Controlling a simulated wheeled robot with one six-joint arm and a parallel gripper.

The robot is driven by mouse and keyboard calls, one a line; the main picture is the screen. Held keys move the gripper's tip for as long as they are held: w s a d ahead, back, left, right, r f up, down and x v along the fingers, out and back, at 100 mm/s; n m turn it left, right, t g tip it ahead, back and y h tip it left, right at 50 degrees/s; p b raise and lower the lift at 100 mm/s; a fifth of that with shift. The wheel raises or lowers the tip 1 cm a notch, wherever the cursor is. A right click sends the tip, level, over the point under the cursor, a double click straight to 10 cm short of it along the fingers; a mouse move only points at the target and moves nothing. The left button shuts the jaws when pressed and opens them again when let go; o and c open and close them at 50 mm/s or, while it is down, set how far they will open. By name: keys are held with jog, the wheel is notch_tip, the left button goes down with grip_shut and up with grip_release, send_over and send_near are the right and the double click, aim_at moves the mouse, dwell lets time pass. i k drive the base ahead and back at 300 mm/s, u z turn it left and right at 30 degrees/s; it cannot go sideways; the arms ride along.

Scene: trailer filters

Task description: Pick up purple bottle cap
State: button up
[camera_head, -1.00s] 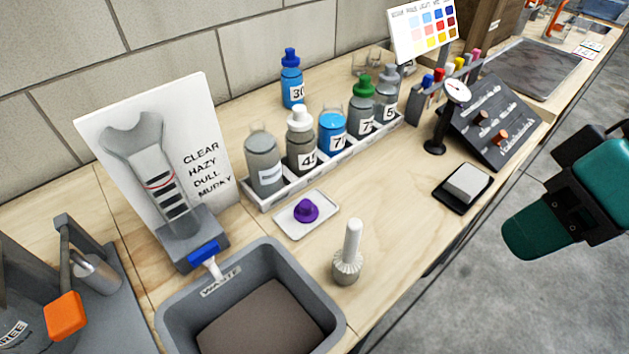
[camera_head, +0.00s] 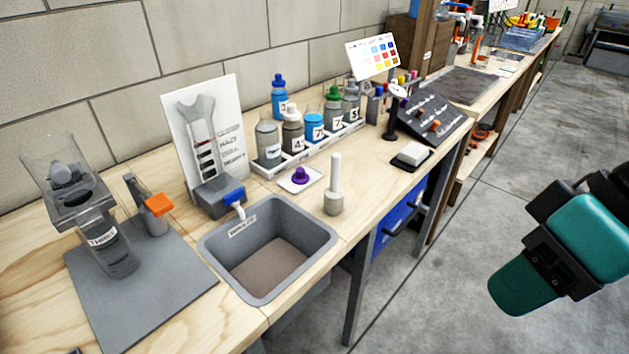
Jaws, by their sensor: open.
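The purple bottle cap (camera_head: 300,175) sits on a small white tray (camera_head: 287,186) on the wooden bench, behind the sink and in front of the bottle rack. Part of my arm with its teal gripper (camera_head: 522,287) shows at the lower right, over the concrete floor and well away from the cap. The gripper is open, with nothing seen in it. Its fingertips are hard to make out.
A grey waste sink (camera_head: 325,238) lies in front of the cap. A white brush-like tool (camera_head: 334,190) stands upright just right of the cap. Behind it is a rack (camera_head: 318,150) of several bottles. A black scale (camera_head: 411,157) stands further right.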

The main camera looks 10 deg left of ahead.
aim_at(300, 177)
jog(key=z, duration=1.35)
jog(key=i, duration=1.1)
jog(key=u, duration=3.75)
jog(key=i, duration=0.5)
jog(key=z, duration=0.05)
